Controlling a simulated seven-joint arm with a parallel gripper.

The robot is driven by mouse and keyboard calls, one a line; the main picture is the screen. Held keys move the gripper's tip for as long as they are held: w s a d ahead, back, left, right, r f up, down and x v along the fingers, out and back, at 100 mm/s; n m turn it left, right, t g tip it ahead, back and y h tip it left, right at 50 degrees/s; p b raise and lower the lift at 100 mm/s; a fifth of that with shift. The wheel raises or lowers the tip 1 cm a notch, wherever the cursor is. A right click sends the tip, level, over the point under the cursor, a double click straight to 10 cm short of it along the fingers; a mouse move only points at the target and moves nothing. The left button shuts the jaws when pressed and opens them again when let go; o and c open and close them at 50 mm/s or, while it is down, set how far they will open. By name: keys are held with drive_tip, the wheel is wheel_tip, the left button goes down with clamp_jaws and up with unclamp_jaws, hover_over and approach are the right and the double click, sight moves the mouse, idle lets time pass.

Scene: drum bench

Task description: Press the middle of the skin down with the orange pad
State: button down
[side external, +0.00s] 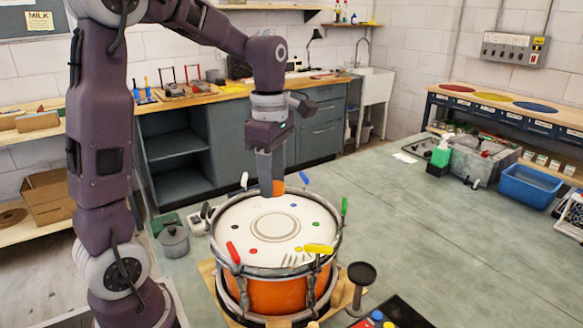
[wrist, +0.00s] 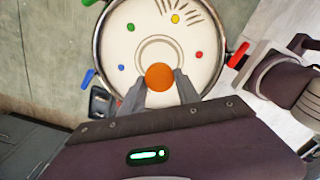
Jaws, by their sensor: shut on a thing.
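The orange drum (side external: 275,292) stands on the bench with its white skin (side external: 245,222) facing up. Rings mark the middle of the skin, and several coloured dots lie around them. My gripper (side external: 271,178) is above the far part of the drum and points down. It is shut on the orange pad (side external: 279,187), which shows at its tip. In the wrist view the round pad (wrist: 159,77) sits between the two fingers (wrist: 159,88) and covers part of the ring mark on the skin (wrist: 130,75). I cannot tell the exact gap between pad and skin.
Coloured handles stand around the drum's rim, including a yellow one (side external: 318,249), a red one (side external: 233,252) and a green one (side external: 344,207). A grey pot (side external: 173,241) is to the left, and a black stand (side external: 361,275) is at the front right.

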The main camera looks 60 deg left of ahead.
sight(275, 226)
drive_tip(key=shift+f, duration=3.7)
drive_tip(key=shift+f, duration=0.65)
drive_tip(key=shift+r, duration=0.1)
wheel_tip(275, 226, up, 6)
drive_tip(key=shift+f, duration=0.1)
drive_tip(key=shift+w, duration=0.1)
